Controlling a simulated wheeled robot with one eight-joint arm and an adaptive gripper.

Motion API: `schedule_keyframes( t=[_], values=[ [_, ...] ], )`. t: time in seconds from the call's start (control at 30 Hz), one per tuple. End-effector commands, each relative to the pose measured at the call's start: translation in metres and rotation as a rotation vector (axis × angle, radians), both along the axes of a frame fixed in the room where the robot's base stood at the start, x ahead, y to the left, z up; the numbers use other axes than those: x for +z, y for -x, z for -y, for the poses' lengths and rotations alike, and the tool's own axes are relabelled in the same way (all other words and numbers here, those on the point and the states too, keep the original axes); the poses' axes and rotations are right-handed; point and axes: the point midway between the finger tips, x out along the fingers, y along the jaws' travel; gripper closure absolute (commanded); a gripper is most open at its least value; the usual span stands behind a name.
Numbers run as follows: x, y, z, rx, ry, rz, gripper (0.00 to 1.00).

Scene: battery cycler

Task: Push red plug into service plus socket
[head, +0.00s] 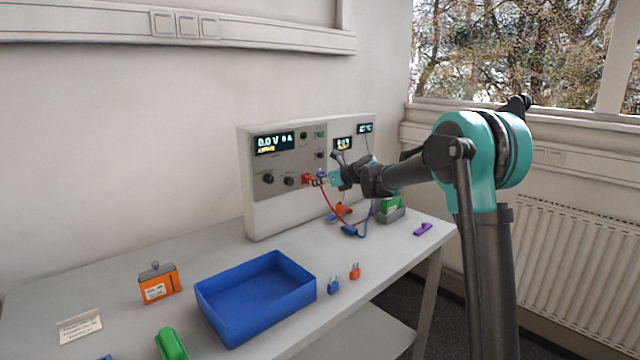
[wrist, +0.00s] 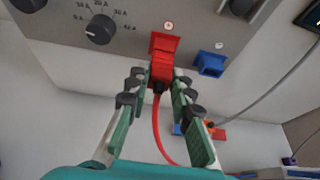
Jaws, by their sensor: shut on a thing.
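The red plug (wrist: 161,72) is between the fingers of my gripper (wrist: 160,82) in the wrist view, with a red cable (wrist: 158,130) hanging from it. My gripper is shut on the plug. The plug's front is right at the red socket (wrist: 164,43) on the panel, below a plus mark. They look touching or nearly so; I cannot tell how deep the plug is. In the head view my gripper (head: 328,178) is at the panel's lower right, by the red socket (head: 307,178).
A blue socket (wrist: 210,64) sits just right of the red one. The battery cycler (head: 262,211) stands at the table's back. A blue tray (head: 215,308), an orange battery (head: 159,285), a green battery (head: 391,211) and small blue (head: 334,286) and orange (head: 355,271) pieces are on the table.

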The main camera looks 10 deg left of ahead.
Motion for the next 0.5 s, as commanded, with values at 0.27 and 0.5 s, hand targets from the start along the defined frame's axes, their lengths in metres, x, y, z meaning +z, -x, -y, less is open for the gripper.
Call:
schedule_keyframes(
  t=[0.27,0.5],
  values=[
    [0.0,0.0002,0.0005,0.0,0.0,0.0,0.59],
    [0.0,0.0002,0.0004,0.0,0.0,0.0,0.54]
  ],
)
